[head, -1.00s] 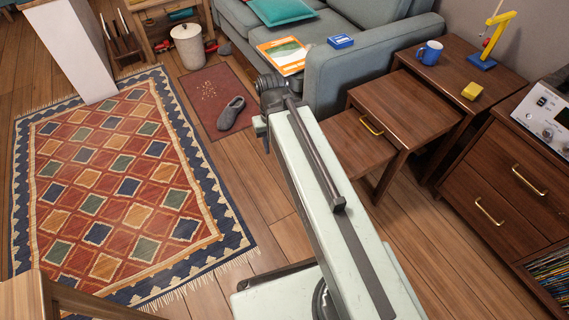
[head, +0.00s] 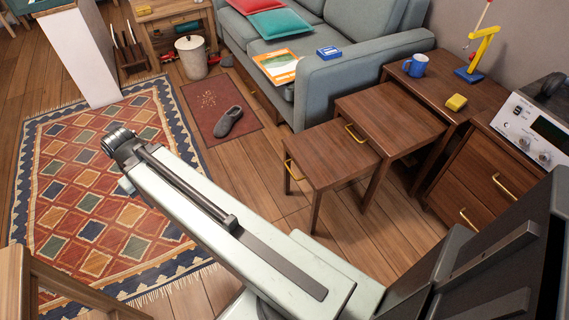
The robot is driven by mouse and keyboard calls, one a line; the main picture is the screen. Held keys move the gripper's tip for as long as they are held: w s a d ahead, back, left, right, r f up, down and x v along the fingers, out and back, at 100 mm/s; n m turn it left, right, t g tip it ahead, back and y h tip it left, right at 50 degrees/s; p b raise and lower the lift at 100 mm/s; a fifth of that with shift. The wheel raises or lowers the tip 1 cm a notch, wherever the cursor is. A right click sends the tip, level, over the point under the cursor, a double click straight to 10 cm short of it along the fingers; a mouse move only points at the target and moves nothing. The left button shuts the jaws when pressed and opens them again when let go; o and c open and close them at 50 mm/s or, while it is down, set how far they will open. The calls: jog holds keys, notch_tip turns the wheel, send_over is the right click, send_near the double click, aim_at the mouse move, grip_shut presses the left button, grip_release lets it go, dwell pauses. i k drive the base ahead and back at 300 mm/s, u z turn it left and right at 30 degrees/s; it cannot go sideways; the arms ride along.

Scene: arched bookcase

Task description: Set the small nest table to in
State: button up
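The small nest table (head: 326,157) is the lowest brown wooden table, with a brass handle (head: 290,170) on its left front edge. Most of its top shows, pulled out from the medium nest table (head: 385,118). The medium table also stands out from the tallest nest table (head: 440,88) and has its own brass handle (head: 355,133). My pale arm (head: 215,220) reaches to the upper left over the rug, left of the small table and apart from it. My gripper's fingers do not show.
The grey sofa (head: 365,82) stands behind the tables. A blue mug (head: 415,65), yellow sponge (head: 456,102) and yellow-blue lamp (head: 481,55) are on the tallest table. A slipper (head: 228,121) lies on a small red mat. Wooden floor is bare before the small table.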

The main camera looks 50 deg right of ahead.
aim_at(326, 155)
jog(key=z, duration=0.05)
jog(key=k, duration=0.65)
jog(key=u, duration=0.8)
jog(key=i, duration=1)
jog(key=z, duration=0.05)
